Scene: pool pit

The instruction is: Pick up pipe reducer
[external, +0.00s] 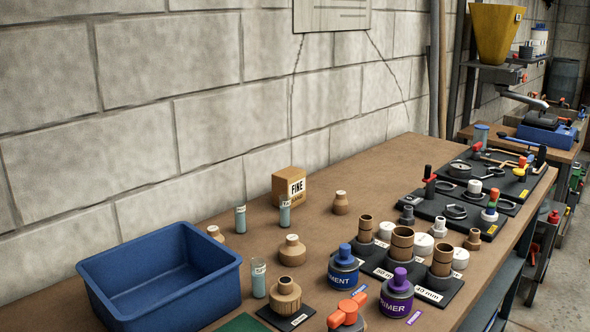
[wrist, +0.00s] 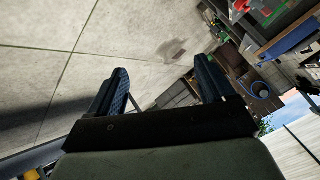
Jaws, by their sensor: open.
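Several tan stepped pieces with a wide base and narrow neck, shaped like pipe reducers, stand on the workbench in the external view. One tan reducer (external: 292,251) is in the middle of the bench, another tan reducer (external: 340,204) is farther back, and a small tan reducer (external: 216,233) is behind the blue bin. A larger tan ribbed fitting (external: 285,297) stands on a dark labelled plate. Which one is meant, I cannot tell. My gripper (wrist: 162,76) shows only in the wrist view, its two dark fingers wide apart and nothing between them. No reducer is visible there.
A blue bin (external: 163,312) stands front left. Glass vials (external: 258,280), a box marked FINE (external: 289,187), a blue-capped jar (external: 343,270) and a purple-capped jar (external: 397,296) stand nearby. Dark tool boards (external: 462,226) fill the right. The back middle of the bench is clear.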

